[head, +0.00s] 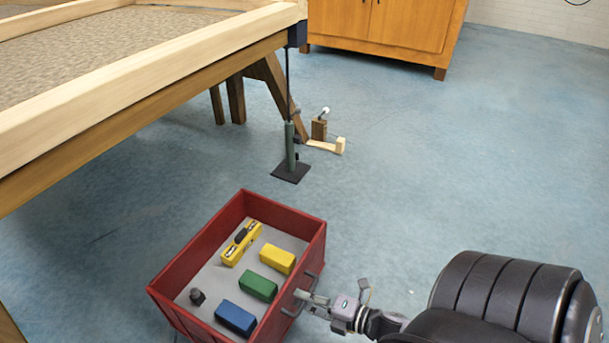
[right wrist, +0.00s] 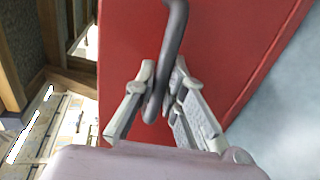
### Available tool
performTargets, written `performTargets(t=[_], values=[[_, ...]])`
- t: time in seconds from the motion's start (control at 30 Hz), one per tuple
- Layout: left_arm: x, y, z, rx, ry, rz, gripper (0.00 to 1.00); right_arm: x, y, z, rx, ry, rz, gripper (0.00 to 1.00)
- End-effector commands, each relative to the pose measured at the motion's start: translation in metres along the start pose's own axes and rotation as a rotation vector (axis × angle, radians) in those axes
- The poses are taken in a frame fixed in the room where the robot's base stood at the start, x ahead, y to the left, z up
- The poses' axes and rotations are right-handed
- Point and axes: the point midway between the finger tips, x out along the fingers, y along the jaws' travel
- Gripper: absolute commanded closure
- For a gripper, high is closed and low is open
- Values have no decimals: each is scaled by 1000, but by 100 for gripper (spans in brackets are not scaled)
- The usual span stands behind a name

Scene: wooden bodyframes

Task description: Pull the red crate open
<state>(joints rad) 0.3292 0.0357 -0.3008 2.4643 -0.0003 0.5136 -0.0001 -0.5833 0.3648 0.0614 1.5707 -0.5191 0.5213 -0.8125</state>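The red crate (head: 178,271) stands on the blue floor at the lower middle of the head view, its open top facing up. A dark grey bar handle (head: 303,299) is on its right side wall. My right gripper (head: 304,297) reaches it from the right. In the right wrist view the handle (right wrist: 174,25) runs between the two fingers of my right gripper (right wrist: 163,72), with the fingertips close against it on both sides. The red crate wall (right wrist: 225,40) fills the view behind. My left gripper is not in view.
Inside the crate lie a yellow tool (head: 240,243), yellow (head: 278,259), green (head: 258,287) and blue (head: 235,318) blocks, and a small dark piece (head: 197,297). A wooden frame (head: 150,85) overhangs on the left. A stand (head: 290,172) is behind the crate. Floor (head: 430,180) at right is clear.

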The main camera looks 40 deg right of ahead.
Motion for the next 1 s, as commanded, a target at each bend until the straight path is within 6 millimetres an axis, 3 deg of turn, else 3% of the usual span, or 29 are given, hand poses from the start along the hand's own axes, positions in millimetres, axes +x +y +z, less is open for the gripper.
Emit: performTargets(t=[0.3, 0.63, 0.77, 1.0], values=[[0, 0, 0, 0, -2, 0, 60, 0, 0, 0, 0, 0, -1, 69], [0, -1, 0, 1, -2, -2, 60, -4, 0, 0, 0, -1, -1, 69], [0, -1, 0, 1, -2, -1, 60, -20, -1, 0, 0, -1, -3, 69], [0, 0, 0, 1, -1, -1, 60, -72, -2, 0, 2, -2, -5, 69]])
